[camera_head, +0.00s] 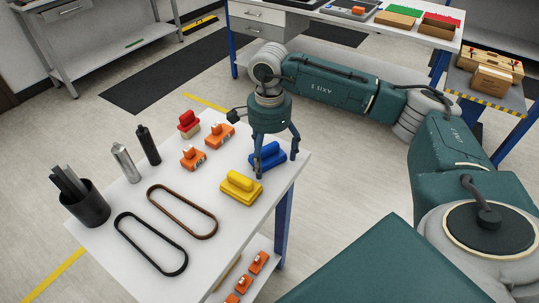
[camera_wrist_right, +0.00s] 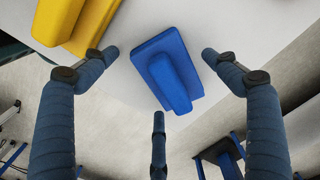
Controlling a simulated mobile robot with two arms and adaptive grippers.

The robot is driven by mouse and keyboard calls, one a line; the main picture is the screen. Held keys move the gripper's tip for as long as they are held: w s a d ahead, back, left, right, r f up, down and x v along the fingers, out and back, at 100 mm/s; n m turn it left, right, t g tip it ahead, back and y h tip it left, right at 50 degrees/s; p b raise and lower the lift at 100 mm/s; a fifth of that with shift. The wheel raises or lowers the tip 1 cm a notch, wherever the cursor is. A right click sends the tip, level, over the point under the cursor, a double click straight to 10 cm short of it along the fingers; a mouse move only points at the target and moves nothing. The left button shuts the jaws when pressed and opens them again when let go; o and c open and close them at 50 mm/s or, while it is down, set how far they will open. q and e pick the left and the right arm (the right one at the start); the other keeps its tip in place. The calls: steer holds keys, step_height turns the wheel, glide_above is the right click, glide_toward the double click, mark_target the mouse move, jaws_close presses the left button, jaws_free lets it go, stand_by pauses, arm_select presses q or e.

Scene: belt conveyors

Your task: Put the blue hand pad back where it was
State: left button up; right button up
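The blue hand pad (camera_head: 270,157) lies on the white table near its right back edge. It also shows in the right wrist view (camera_wrist_right: 167,75), a flat base with a raised grip. My right gripper (camera_head: 277,161) points down over the pad, its fingers spread around it. In the wrist view the fingertips of the right gripper (camera_wrist_right: 160,58) stand apart with visible gaps to the pad. The yellow hand pad (camera_head: 241,187) is just in front and to the left, close to one finger. My left gripper is not in view.
On the same table (camera_head: 140,200) are orange pieces (camera_head: 193,157), a red one (camera_head: 188,121), two belts (camera_head: 150,243), dark and silver cylinders and a black cup (camera_head: 88,207). Orange parts sit on a lower shelf. Another bench (camera_head: 340,20) stands behind.

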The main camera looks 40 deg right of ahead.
mark_target(269, 157)
steer(key=shift+r, duration=0.6)
step_height(269, 157, up, 11)
steer(key=b, duration=0.1)
steer(key=shift+r, duration=0.1)
